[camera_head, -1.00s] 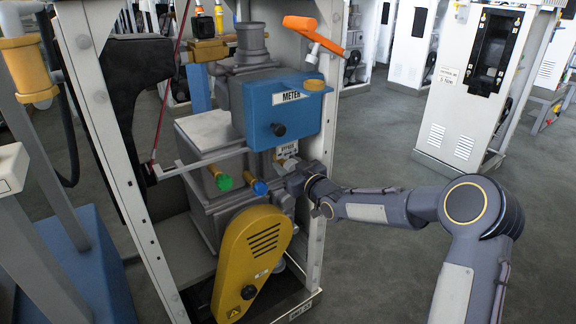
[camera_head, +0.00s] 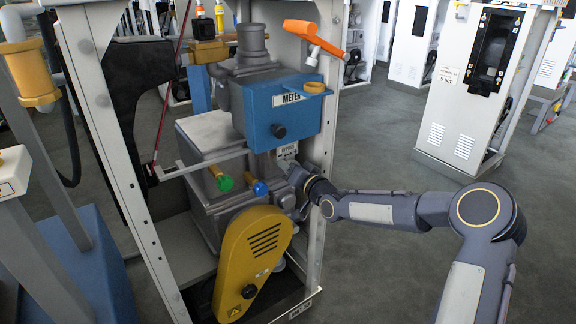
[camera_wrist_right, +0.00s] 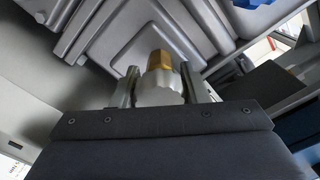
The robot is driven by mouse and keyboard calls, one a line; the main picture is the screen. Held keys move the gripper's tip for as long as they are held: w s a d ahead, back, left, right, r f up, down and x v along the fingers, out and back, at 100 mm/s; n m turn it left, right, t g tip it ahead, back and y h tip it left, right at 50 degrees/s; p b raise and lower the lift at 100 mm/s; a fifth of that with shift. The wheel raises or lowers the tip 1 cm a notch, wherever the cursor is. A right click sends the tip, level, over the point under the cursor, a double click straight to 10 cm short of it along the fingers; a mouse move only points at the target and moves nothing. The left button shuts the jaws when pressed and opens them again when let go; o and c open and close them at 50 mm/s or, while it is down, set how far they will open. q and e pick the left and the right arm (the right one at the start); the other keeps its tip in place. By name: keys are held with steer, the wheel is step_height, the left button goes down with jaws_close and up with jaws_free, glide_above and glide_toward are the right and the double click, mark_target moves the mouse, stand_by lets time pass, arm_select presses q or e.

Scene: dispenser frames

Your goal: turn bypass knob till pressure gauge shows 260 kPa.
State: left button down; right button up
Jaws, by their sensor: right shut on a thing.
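The bypass knob (camera_wrist_right: 158,88) shows in the right wrist view as a rounded silver cap in front of a brass collar. My right gripper (camera_wrist_right: 159,78) has one finger on each side of the knob and is shut on it. In the head view my right gripper (camera_head: 291,176) reaches in from the right, just below the BYPASS label (camera_head: 287,150), and hides the knob there. I cannot make out a pressure gauge or its reading in either view. My left gripper is not in view.
The blue METER box (camera_head: 283,115) sits above my right gripper. Green (camera_head: 223,183) and blue (camera_head: 260,188) knobs stick out to its left, with the yellow cover (camera_head: 250,262) below. A white frame post (camera_head: 325,130) stands close by.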

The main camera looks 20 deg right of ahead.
steer(key=m+b, duration=0.1)
steer(key=m, duration=0.9)
steer(key=shift+m+b, duration=0.3)
steer(key=shift+b, duration=0.05)
stand_by(0.4)
steer(key=o, duration=1)
steer(key=shift+c, duration=0.2)
steer(key=p+v, duration=0.1)
steer(key=v, duration=0.6)
steer(key=shift+s+p, duration=0.35)
steer(key=shift+s, duration=0.05)
